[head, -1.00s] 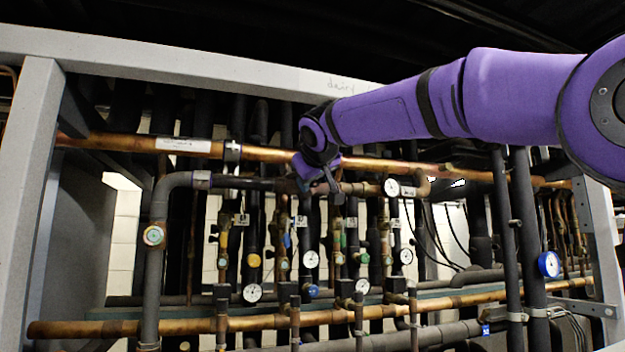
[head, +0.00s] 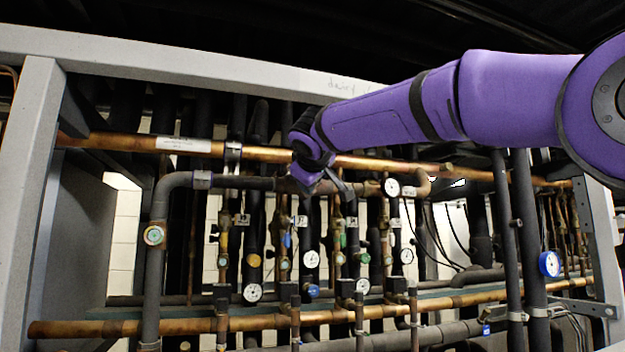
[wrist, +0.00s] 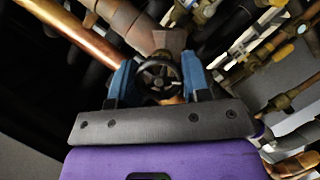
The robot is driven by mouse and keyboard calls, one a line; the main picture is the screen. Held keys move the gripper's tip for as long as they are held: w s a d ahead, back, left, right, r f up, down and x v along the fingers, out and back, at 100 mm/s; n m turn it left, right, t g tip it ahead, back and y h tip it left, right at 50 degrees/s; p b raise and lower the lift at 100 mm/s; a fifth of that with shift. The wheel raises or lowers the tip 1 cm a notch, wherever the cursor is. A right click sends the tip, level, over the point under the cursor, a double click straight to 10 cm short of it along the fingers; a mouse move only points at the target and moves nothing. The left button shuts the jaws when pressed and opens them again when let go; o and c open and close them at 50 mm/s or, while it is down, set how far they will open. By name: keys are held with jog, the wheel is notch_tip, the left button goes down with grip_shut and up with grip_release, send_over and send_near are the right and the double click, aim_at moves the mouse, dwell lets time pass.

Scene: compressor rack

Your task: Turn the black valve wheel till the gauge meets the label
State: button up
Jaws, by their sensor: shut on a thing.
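The black valve wheel (wrist: 158,76) is a small spoked ring in the wrist view, sitting between the two blue fingers of my gripper (wrist: 160,82). The fingers are shut on its rim from both sides. In the head view my gripper (head: 312,182) is at the upper grey pipe, and it hides the wheel. A round white gauge (head: 391,187) sits on that pipe to the right of my gripper, with a small pale label (head: 408,191) beside it. The gauge's needle is too small to read, and I cannot tell whether it meets the label.
A long copper pipe (head: 265,153) runs just behind my gripper. Below are several upright pipes with small valves, tags and more gauges, such as a white one (head: 252,292). A blue-rimmed gauge (head: 549,263) is at the right. A grey frame beam (head: 200,72) crosses above.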

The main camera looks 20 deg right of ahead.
jog(key=o, duration=0.9)
jog(key=shift+s, duration=0.15)
jog(key=v, duration=1)
jog(key=shift+s+a+r, duration=0.1)
jog(key=shift+s+a, duration=0.05)
jog(key=shift+s, duration=0.1)
jog(key=s+d+f+m+g+y, duration=0.1)
jog(key=s+d+f+m+g, duration=0.1)
jog(key=s+f, duration=0.6)
jog(key=s+d+f+m+g+y, duration=0.2)
jog(key=s+f, duration=0.7)
jog(key=f, duration=0.9)
jog(key=s+d+f+m+g+y, duration=0.1)
jog(key=s+d+f+m+g, duration=0.1)
jog(key=s+d+f+g, duration=0.3)
jog(key=shift+s+d+f+m, duration=0.2)
jog(key=shift+s+f, duration=0.55)
jog(key=shift+f, duration=0.7)
jog(key=shift+s+d+f+m, duration=0.1)
jog(key=shift+s+d+f, duration=0.1)
jog(key=shift+s+f, duration=0.9)
jog(key=shift+s+d+f+m, duration=0.15)
jog(key=shift+s+f, duration=0.25)
jog(key=shift+f, duration=1.35)
